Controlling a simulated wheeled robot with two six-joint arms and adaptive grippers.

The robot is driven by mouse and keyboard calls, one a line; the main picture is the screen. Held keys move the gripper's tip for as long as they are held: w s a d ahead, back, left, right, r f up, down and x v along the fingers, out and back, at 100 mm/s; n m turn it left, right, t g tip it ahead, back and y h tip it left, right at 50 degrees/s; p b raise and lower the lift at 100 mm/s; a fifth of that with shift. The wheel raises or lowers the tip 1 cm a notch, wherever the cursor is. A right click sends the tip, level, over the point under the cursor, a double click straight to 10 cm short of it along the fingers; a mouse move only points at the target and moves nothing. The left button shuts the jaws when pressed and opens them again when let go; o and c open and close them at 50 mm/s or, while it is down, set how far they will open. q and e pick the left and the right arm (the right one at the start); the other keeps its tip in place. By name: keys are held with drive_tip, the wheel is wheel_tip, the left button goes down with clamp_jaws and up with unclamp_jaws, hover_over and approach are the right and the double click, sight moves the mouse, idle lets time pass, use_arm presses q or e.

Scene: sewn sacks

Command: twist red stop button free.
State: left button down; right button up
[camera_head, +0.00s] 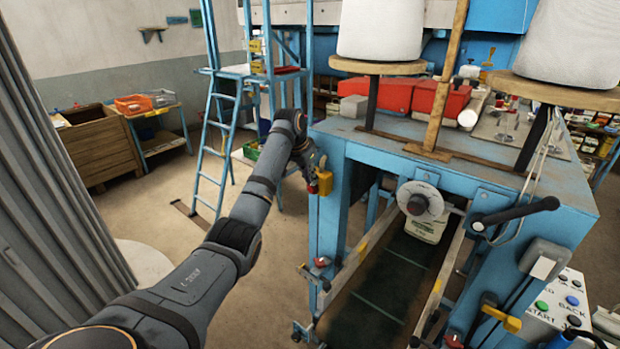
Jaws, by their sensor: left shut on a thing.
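A yellow box (325,182) is fixed to the near left leg of the blue machine. The red stop button (312,188) shows as a small red patch on its left side, mostly hidden by my gripper. My left arm reaches in from the lower left, and my left gripper (314,175) is at the box, shut on the red stop button. The fingers are small and dark here, and the button's turn cannot be made out. My right gripper is out of view.
The blue machine (345,138) fills the right side, with white thread cones (382,30) on top and a conveyor (375,300) beneath. A control panel (562,305) stands lower right. A blue ladder (216,135) stands behind my arm. Floor left of the machine is open.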

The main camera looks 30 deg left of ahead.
sight(316, 186)
use_arm(q)
drive_tip(key=shift+s+d+f, duration=0.1)
drive_tip(key=shift+d+f, duration=0.05)
drive_tip(key=shift+f, duration=0.1)
drive_tip(key=y, duration=0.2)
drive_tip(key=d+m+y, duration=0.1)
drive_tip(key=y, duration=0.1)
drive_tip(key=d+y, duration=0.1)
drive_tip(key=y, duration=0.1)
drive_tip(key=shift+d+f+t, duration=0.25)
drive_tip(key=shift+f+t, duration=0.05)
drive_tip(key=shift+f, duration=0.05)
drive_tip(key=c, duration=1.4)
unclamp_jaws()
drive_tip(key=shift+o, duration=0.2)
drive_tip(key=shift+a, duration=0.2)
drive_tip(key=v, duration=1.2)
drive_tip(key=shift+d, duration=0.2)
